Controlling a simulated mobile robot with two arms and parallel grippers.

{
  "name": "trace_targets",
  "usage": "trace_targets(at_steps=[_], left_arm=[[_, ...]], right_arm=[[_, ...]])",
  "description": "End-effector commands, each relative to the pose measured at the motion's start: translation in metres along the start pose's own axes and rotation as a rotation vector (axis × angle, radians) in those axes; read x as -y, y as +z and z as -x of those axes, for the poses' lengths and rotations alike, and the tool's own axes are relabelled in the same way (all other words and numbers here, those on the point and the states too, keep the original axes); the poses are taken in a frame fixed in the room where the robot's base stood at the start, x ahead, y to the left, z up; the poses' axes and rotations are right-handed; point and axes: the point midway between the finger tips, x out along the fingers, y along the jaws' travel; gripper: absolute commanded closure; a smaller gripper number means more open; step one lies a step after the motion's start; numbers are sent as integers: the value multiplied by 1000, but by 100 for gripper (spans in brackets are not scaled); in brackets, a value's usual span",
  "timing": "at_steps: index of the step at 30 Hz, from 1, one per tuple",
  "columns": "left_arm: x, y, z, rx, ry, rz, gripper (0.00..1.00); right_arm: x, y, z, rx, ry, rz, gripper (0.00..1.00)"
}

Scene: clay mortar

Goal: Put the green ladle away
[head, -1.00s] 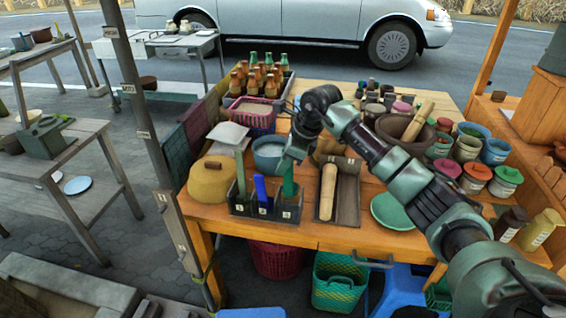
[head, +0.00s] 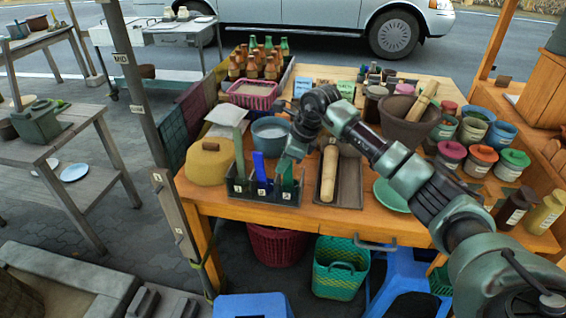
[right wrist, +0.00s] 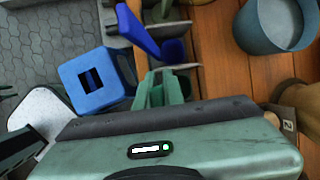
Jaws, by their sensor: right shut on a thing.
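The green ladle (head: 288,178) stands upright in the right compartment of a dark three-part holder (head: 240,191) at the table's front left. My right gripper (head: 291,160) is shut on its upper end, just above the holder. The right wrist view also shows the ladle's green handle (right wrist: 165,88) at the gripper; its lower end is hidden in the holder. A blue utensil (head: 260,168) leans in the middle compartment, and a pale green one (head: 239,150) stands in the left. My left gripper is not in view.
A yellow-brown lidded pot (head: 207,165) is left of the holder and a grey-blue pot (head: 270,133) behind it. A tray with a rolling pin (head: 329,172) lies close on the right. A green plate (head: 391,194) and a clay mortar (head: 405,128) are farther right.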

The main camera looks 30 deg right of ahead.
Motion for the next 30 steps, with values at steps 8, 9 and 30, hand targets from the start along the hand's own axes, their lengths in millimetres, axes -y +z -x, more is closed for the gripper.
trace_targets(at_steps=[8,9,30], left_arm=[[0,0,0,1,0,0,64],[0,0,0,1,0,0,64],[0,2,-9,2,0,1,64]], right_arm=[[0,0,0,0,0,0,100],[0,0,0,0,0,0,89],[1,0,39,2,-5,1,66]])
